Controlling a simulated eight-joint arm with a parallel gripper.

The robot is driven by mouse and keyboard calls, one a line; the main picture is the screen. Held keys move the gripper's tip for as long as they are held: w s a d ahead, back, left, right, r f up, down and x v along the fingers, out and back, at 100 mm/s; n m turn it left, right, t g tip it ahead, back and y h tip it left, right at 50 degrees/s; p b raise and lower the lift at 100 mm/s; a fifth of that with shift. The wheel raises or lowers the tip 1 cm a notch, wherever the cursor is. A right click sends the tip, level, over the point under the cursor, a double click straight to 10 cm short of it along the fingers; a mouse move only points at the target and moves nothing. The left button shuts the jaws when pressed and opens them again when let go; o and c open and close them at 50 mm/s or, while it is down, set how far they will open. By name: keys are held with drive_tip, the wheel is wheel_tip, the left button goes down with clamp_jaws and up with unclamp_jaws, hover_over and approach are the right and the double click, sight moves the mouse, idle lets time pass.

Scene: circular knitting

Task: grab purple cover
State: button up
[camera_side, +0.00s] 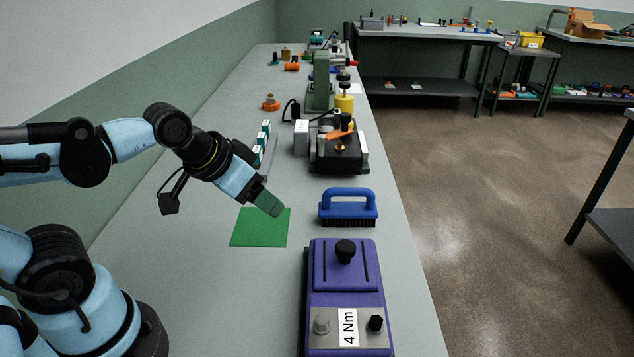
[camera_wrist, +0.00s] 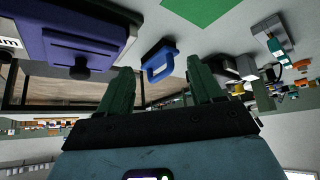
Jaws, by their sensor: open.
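The purple cover (camera_side: 331,278) sits on top of a long purple box at the front of the bench, with a black knob (camera_side: 346,250) and two dark slots. It also shows at the upper left of the wrist view (camera_wrist: 72,45). My gripper (camera_side: 270,205) is in the air over or near the green mat, left of the blue brush and up-left of the cover. In the wrist view my gripper's two green fingers (camera_wrist: 160,80) are spread apart with nothing between them. The gripper is apart from the cover.
A blue-handled brush (camera_side: 348,207) stands just behind the purple box. A green mat (camera_side: 260,228) lies to its left. The box's front bears a "4 Nm" label (camera_side: 348,327) and two bolts. A black fixture (camera_side: 337,150) stands farther back. The bench (camera_side: 220,300) is bare left of the box.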

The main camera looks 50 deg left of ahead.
drive_tip(key=m, duration=0.1)
drive_tip(key=m+g+h, duration=0.7)
drive_tip(key=m+h, duration=0.6)
drive_tip(key=m, duration=0.4)
approach(343, 243)
drive_tip(key=x, duration=0.5)
drive_tip(key=shift+w+d+r, duration=0.1)
drive_tip(key=shift+w+d, duration=0.05)
drive_tip(key=shift+d, duration=0.1)
drive_tip(key=shift+x, duration=2.7)
drive_tip(key=shift+a, duration=0.1)
